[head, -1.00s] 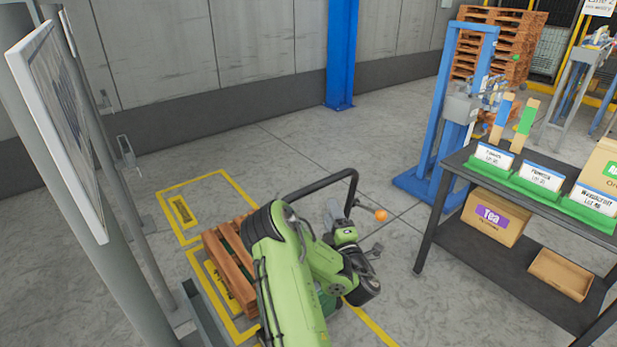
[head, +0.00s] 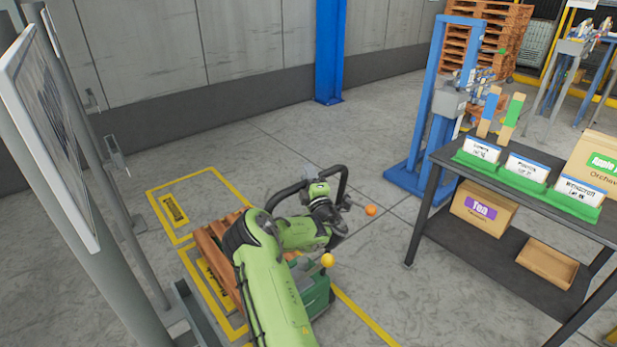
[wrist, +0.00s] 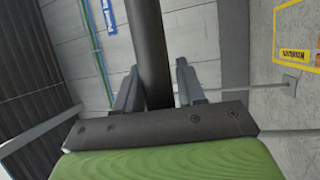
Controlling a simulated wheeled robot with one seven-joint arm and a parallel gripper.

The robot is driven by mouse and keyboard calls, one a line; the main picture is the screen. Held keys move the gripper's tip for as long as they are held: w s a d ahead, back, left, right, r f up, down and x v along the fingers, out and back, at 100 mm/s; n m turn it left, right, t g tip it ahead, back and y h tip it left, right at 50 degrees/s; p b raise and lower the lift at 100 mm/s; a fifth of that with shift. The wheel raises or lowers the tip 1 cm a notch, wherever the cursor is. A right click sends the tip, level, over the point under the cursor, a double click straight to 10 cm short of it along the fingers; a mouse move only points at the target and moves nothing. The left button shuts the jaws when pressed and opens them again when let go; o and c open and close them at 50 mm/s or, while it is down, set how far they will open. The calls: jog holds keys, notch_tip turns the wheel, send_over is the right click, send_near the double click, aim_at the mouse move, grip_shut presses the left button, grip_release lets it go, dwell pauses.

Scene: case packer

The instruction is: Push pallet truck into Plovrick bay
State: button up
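The pallet truck has a green body (head: 318,296) and a black loop handle (head: 284,196). It carries a wooden pallet (head: 206,246), partly hidden behind my arm. My gripper (head: 340,203) is at the right part of the handle. In the wrist view my gripper's fingers (wrist: 158,88) stand on either side of a black bar (wrist: 146,40), with a gap visible at the right finger. The pallet overlaps a yellow-outlined floor bay (head: 192,262). A second outlined bay (head: 205,174) with a yellow label (head: 173,208) lies behind it, empty; its label is unreadable.
A grey post with a sign panel (head: 50,125) stands at the left. A blue column (head: 330,50) is at the back wall. A blue frame (head: 432,120) and a dark shelf table (head: 480,235) with boxes stand at the right.

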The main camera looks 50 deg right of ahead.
grip_shut()
jog(key=shift+w, duration=0.1)
jog(key=shift+w+d+f, duration=0.1)
jog(key=shift+w+d, duration=0.15)
jog(key=shift+w, duration=0.5)
jog(key=shift+o, duration=0.8)
grip_release()
jog(key=shift+o, duration=0.8)
jog(key=shift+s+a, duration=0.15)
jog(key=shift+s, duration=0.05)
